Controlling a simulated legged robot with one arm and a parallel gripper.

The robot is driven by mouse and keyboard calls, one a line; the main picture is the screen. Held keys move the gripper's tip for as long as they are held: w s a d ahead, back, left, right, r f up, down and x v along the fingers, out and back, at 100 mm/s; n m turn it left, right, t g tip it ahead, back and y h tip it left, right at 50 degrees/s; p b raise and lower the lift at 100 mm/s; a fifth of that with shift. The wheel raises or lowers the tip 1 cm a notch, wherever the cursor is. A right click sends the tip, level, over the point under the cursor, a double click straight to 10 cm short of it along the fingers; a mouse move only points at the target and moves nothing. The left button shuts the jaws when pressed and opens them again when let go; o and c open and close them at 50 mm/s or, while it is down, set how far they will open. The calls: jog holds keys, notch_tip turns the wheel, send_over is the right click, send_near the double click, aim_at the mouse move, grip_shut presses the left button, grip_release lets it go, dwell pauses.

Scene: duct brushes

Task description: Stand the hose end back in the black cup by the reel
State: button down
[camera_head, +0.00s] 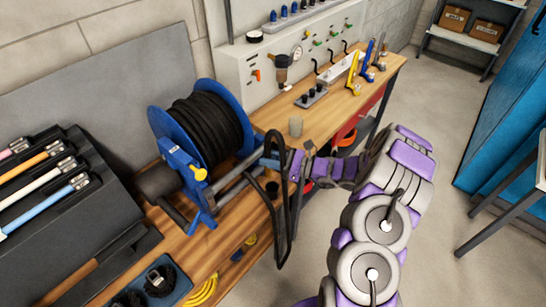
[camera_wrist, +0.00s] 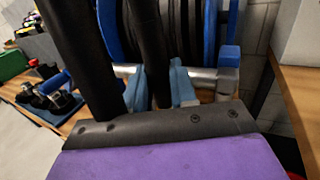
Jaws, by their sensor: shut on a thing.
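The blue reel (camera_head: 162,120) with black hose (camera_head: 207,122) wound on it stands on the wooden bench. My gripper (camera_head: 272,162) is at the reel's right, above the bench's front edge. It is shut on the black hose, which hangs in a long narrow loop (camera_head: 280,245) below the bench top. In the wrist view the blue fingers (camera_wrist: 160,88) close around one hose strand (camera_wrist: 148,45); another strand (camera_wrist: 82,50) passes to the left. I cannot clearly make out the hose's free end.
A black rack with coloured-handled brushes (camera_head: 40,190) is at the left, and a blue tray (camera_head: 160,285) is at the front. Open floor (camera_head: 440,150) lies to the right, beside a blue cabinet (camera_head: 500,125).

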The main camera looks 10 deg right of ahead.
jog(key=shift+f, duration=0.45)
jog(key=shift+d+f+b, duration=0.15)
jog(key=shift+f+b, duration=0.55)
jog(key=shift+f, duration=0.45)
jog(key=shift+d+f+b, duration=0.1)
jog(key=shift+f+b, duration=0.55)
jog(key=shift+f, duration=0.45)
jog(key=shift+d+p, duration=0.45)
jog(key=shift+d, duration=0.15)
jog(key=shift+d+f, duration=0.1)
jog(key=shift+d, duration=0.05)
